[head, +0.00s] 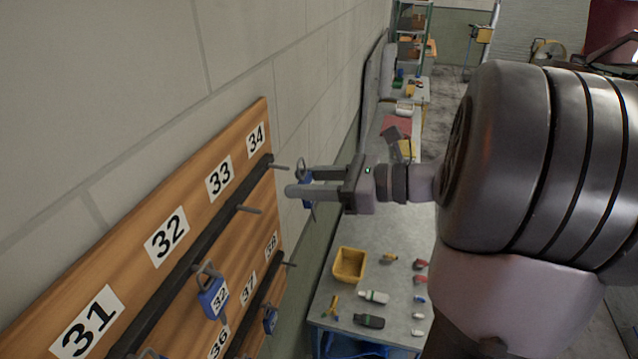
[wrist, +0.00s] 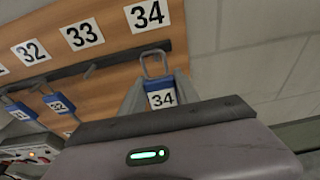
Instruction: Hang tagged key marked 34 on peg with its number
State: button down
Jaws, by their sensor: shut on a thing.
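My gripper (head: 296,183) is shut on the blue tagged key (head: 307,186), with the ring (head: 301,164) standing up above the fingers. In the wrist view the tag (wrist: 161,98) reads 34 between the fingertips. The board's 34 label (head: 256,140) is at its far end, and also shows in the wrist view (wrist: 148,14). The 34 peg (head: 280,167) sticks out below it, bare. In the head view the ring is just right of the peg's tip, apparently apart. In the wrist view the ring overlaps the rail below 34, and I cannot make out the peg there.
The 33 peg (head: 249,209) is empty. A blue key tagged 32 (head: 213,298) hangs under label 32, and other blue keys hang lower. Below is a workbench (head: 395,270) with a yellow bin (head: 350,264) and bottles. The wall is bare beyond the board.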

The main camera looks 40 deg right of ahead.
jog(key=shift+b+x, duration=0.5)
jog(key=shift+x, duration=1.8)
jog(key=shift+d+f, duration=0.1)
jog(key=shift+f, duration=0.05)
jog(key=c, duration=0.8)
grip_release()
